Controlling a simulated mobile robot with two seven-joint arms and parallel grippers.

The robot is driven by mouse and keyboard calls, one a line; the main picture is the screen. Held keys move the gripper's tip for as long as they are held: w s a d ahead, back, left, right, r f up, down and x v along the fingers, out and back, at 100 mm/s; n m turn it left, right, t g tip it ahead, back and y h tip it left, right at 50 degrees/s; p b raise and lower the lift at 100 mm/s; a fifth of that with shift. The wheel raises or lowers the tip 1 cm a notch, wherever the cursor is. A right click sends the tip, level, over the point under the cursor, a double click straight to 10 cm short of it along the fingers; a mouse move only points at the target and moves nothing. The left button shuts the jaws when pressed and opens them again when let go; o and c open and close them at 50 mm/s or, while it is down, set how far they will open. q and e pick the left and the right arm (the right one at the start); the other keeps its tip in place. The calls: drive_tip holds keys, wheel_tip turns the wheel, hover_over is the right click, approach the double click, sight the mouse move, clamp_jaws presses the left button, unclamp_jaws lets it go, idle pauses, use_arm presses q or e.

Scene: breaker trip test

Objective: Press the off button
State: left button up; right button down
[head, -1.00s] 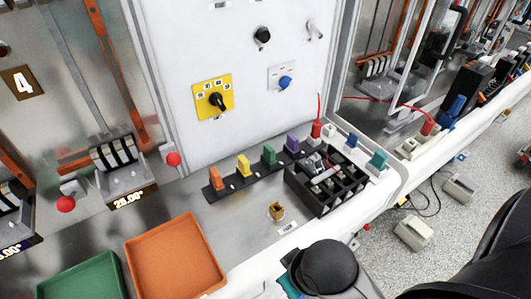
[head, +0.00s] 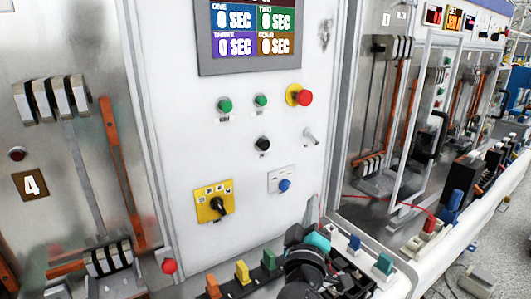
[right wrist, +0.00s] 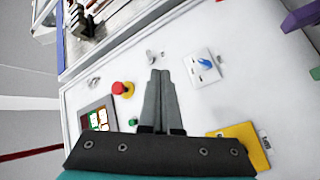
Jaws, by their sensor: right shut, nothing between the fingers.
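The white control panel (head: 240,140) carries a red mushroom button (head: 305,97) on a yellow collar. Two green buttons, one at left (head: 225,105) and one nearer the middle (head: 261,101), sit left of it. Their labels are too small to read. My right gripper (head: 313,208) is shut and empty, low in front of the panel's right edge, below the red button and apart from it. In the right wrist view the shut fingertips (right wrist: 160,72) point at the panel, with the red button (right wrist: 118,88) to their left. My left gripper is out of view.
A black knob (head: 263,144), a silver lever (head: 310,136), a blue knob (head: 284,185) and a yellow selector plate (head: 214,203) are on the panel. A timer screen (head: 248,32) is above. Coloured blocks, including a yellow one (head: 242,272), stand below.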

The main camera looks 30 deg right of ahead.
sight(264, 145)
drive_tip(key=w+a+r+n+t, duration=0.2)
drive_tip(key=w+r+n+t, duration=0.2)
drive_tip(key=r, duration=0.3)
drive_tip(key=shift+r+n+t, duration=0.3)
drive_tip(key=shift+n, duration=0.1)
drive_tip(key=shift+w, duration=0.1)
drive_tip(key=w+b, duration=0.2)
drive_tip(key=w, duration=0.6)
drive_tip(key=shift+w+a+b, duration=0.3)
drive_tip(key=shift+a, duration=0.05)
drive_tip(key=shift+w, duration=0.1)
idle(1.4)
drive_tip(key=shift+w+b, duration=0.35)
drive_tip(key=shift+b, duration=0.05)
